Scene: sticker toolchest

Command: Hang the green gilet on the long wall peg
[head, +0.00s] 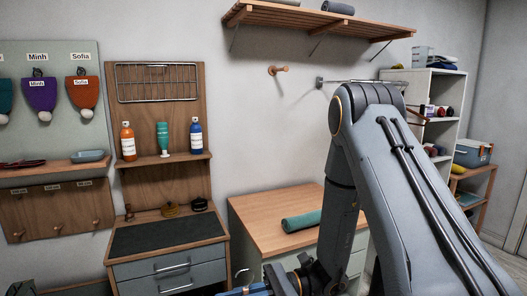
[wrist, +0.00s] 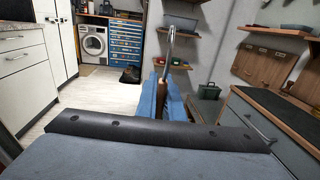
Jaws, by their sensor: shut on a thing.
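My gripper (wrist: 162,75) points away from me in the wrist view, its blue fingers closed around the wooden neck of a hanger. The metal hanger hook (wrist: 172,38) rises above the fingertips. In the head view the hook (head: 243,274) and blue fingers show at the bottom edge. The green gilet cannot be made out in either view. On the wall in the head view, a long metal peg (head: 350,81) sticks out to the right from a small plate, partly behind my arm. A short wooden peg (head: 278,70) is left of it. My gripper is well below both.
A wooden shelf (head: 310,22) is above the pegs. Below them stands a wood-topped cabinet (head: 258,205) bearing a rolled green thing (head: 302,221). Left is a panel with bottles and a drawer unit (head: 168,262). A white shelf unit (head: 447,85) is at right.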

